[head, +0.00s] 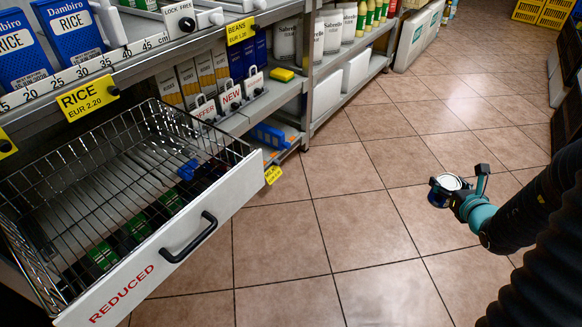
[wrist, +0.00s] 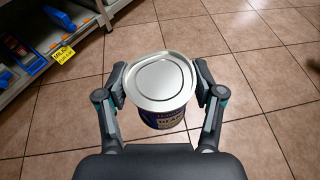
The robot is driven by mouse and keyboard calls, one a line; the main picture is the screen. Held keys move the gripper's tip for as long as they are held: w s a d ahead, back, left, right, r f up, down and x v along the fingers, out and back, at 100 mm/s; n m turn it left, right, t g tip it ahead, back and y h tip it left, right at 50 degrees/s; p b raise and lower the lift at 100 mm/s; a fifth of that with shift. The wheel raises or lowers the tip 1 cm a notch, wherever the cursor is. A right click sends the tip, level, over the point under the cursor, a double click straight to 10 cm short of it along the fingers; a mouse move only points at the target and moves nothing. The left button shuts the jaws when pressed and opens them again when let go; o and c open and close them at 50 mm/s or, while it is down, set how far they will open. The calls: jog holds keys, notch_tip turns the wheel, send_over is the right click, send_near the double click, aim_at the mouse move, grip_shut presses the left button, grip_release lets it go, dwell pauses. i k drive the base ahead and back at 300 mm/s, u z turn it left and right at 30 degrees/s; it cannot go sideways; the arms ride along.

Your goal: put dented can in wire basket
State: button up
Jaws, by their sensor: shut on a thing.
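My gripper (wrist: 160,85) is shut on a can (wrist: 160,76) with a silver lid and a dark label, with one finger on each side of it. In the head view the can (head: 447,184) is held over the tiled floor at the right, clear of the shelves. I cannot make out a dent from these views. The wire basket (head: 125,121) is a pulled-out drawer at the lower left with a white front marked REDUCED and a black handle. Green and dark packs lie in it along its front side, with a blue item near its right end.
Shelves with rice boxes (head: 72,26), price tags and white bags (head: 285,40) stand above and behind the basket. A yellow item (head: 281,74) lies on a shelf. The floor (head: 330,228) between basket and can is clear.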

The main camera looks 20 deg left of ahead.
aim_at(177, 213)
jog(key=z, duration=0.7)
jog(key=i, duration=2.75)
jog(key=u, duration=4)
